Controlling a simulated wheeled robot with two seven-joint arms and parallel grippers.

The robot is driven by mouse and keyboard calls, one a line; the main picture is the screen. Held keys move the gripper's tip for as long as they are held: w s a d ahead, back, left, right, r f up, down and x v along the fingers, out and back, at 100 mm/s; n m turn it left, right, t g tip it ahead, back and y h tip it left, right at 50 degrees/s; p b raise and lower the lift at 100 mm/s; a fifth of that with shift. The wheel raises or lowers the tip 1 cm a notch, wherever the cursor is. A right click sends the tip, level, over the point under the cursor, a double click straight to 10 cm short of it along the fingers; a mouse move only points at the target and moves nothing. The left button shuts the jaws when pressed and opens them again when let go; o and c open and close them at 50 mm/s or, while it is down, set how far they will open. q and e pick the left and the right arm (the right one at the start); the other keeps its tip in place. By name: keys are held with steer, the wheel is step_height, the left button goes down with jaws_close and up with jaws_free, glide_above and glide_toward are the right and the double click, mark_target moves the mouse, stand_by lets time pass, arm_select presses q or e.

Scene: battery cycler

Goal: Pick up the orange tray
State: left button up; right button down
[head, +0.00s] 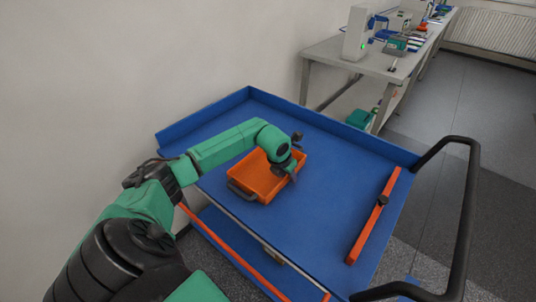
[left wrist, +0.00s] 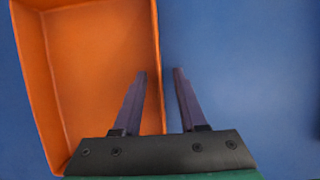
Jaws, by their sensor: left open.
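The orange tray (head: 258,183) sits on the blue top of a cart, with a dark handle on its near side. It looks empty in the left wrist view (left wrist: 90,70). My left gripper (head: 293,176) is over the tray's right side in the head view. In the left wrist view the left gripper (left wrist: 160,72) is open, with one finger over the tray's inside and the other outside over the blue surface. The tray's wall lies between the two fingers. I cannot tell how far the fingertips are above the rim. My right gripper is not in view.
The blue cart top (head: 330,190) has raised edges and is mostly clear. An orange bar (head: 374,217) lies at its right side, and a black push handle (head: 470,200) rises beyond it. A bench (head: 350,58) with devices stands behind. A wall is at the left.

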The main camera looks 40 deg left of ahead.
arm_select(q)
jaws_close()
steer(key=shift+r, duration=0.15)
stand_by(1.2)
